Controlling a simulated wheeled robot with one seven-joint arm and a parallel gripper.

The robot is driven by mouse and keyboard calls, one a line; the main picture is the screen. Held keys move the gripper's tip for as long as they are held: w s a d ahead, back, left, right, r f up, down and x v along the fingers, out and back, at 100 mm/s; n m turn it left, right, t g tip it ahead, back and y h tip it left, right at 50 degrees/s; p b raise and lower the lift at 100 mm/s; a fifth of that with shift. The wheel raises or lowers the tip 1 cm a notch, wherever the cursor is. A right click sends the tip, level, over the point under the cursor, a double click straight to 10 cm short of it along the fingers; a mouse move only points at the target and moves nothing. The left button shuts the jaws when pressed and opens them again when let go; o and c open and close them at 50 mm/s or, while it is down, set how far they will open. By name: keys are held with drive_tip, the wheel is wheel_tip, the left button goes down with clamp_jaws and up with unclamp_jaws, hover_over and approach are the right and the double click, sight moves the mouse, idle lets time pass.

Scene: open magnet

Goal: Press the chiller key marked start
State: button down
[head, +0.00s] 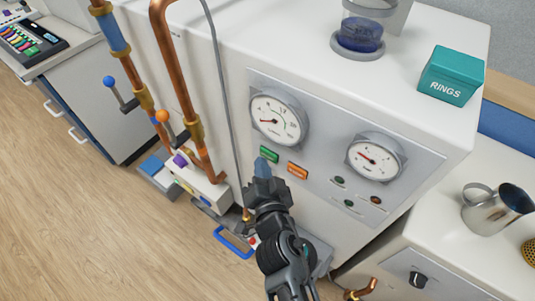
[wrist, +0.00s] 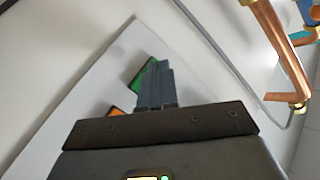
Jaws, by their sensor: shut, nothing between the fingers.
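The chiller's grey front panel (head: 325,165) has a green key (head: 269,154) and an orange key (head: 298,171) below its left gauge. The lettering on both is too small to read. My gripper (head: 263,168) is shut and empty, its fingertips just below the green key in the head view. In the wrist view the fingers (wrist: 157,72) partly cover the green key (wrist: 142,76), and the orange key (wrist: 116,112) shows behind the gripper body. I cannot tell whether the fingertips touch the panel or the green key.
Two gauges, left (head: 277,117) and right (head: 374,158), stand out from the panel. Copper pipes (head: 175,80) and a thin grey hose run left of it. A teal rings box (head: 451,76) sits on top, and a metal jug (head: 497,209) stands at right.

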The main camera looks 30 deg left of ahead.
drive_tip(key=shift+w, duration=0.4)
idle(0.9)
drive_tip(key=shift+s+f, duration=0.1)
drive_tip(key=shift+s+b, duration=0.45)
drive_tip(key=shift+s, duration=0.3)
drive_tip(key=s+b, duration=0.4)
drive_tip(key=s, duration=0.1)
drive_tip(key=shift+a, duration=0.2)
drive_tip(key=shift+d, duration=0.1)
idle(0.8)
